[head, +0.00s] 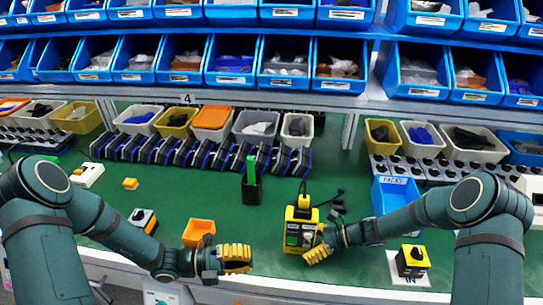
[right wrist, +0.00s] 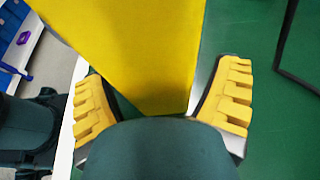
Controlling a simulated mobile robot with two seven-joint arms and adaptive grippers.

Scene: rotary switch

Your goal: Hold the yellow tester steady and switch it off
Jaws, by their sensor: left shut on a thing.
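The yellow tester (head: 300,228) stands upright on the green bench mat, with a dark front panel and a yellow top part. My right gripper (head: 318,252) is at its lower right side. In the right wrist view the tester's yellow body (right wrist: 135,55) reaches between the two widely spread fingers of my right gripper (right wrist: 165,110); whether they touch it is unclear. My left gripper (head: 237,258) is left of the tester, apart from it, near the bench's front edge. Its yellow fingers are together; what they hold is hidden. The switch position cannot be read.
A yellow-black box (head: 411,261) is at the front right, near a blue bin (head: 393,192). A black holder with a green item (head: 252,180) stands behind. Parts bins line the back. Mat between left gripper and tester is clear.

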